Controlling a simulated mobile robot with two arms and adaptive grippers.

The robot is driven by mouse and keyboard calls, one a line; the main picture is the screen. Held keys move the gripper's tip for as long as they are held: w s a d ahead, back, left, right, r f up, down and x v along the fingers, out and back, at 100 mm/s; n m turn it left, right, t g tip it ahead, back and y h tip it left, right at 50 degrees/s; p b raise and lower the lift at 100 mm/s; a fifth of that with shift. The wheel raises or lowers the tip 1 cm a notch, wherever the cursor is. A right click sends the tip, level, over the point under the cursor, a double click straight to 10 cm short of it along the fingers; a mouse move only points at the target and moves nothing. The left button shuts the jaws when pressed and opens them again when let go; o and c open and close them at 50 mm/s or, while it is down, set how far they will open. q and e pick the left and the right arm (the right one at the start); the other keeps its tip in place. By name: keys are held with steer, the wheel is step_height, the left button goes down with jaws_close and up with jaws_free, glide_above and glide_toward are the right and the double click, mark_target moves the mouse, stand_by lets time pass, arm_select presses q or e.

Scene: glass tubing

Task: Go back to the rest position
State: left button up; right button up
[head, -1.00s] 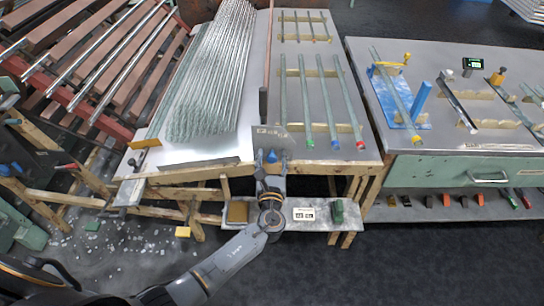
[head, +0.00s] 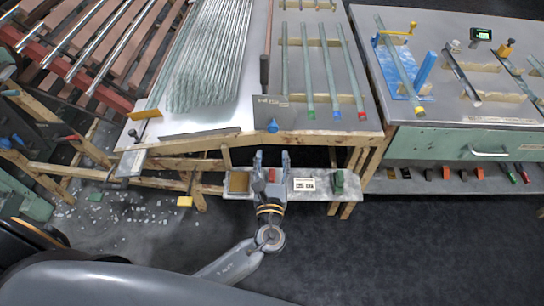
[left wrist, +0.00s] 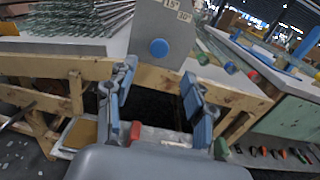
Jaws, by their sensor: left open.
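My left gripper (head: 271,160) is open and empty in front of the wooden bench's front edge, over the low shelf. In the left wrist view its two fingers (left wrist: 158,88) stand wide apart with nothing between them. Beyond them is a grey angle plate (head: 285,113) with a blue knob (head: 273,125) at the bench's front edge. The plate also shows in the left wrist view (left wrist: 163,25), apart from the fingers. My right gripper is in neither view.
A bundle of glass tubes (head: 213,55) and several tubes with coloured ends (head: 308,75) lie on the bench. A low shelf (head: 325,186) holds small items. A grey table with a green drawer (head: 470,145) stands at right. Dark floor (head: 430,250) is clear; glass bits litter the left.

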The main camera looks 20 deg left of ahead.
arm_select(q)
steer(key=s+a+f+n+g+h, duration=0.1)
steer(key=s+a+f+n+g, duration=0.2)
steer(key=f, duration=0.7)
steer(key=s+a+f+n+g, duration=0.1)
steer(key=s+f+n+g, duration=0.3)
steer(key=f, duration=0.6)
steer(key=s+a+f+n+g+h, duration=0.1)
steer(key=s+f+n+g, duration=0.15)
steer(key=s+f, duration=0.45)
steer(key=s+a+f+n+g+h, duration=0.1)
steer(key=s+f+n+g, duration=0.1)
steer(key=s+f+n, duration=0.4)
steer(key=s+a+f+n+g+h, duration=0.1)
steer(key=s+f+n, duration=0.5)
steer(key=s, duration=0.6)
steer(key=s+a+f+n+g+h, duration=0.1)
steer(key=s+f+n+g, duration=0.3)
steer(key=s+n, duration=0.5)
step_height(320, 180, down, 2)
steer(key=shift+s+a+f, duration=0.2)
steer(key=shift+s+a, duration=0.25)
steer(key=shift+s, duration=0.15)
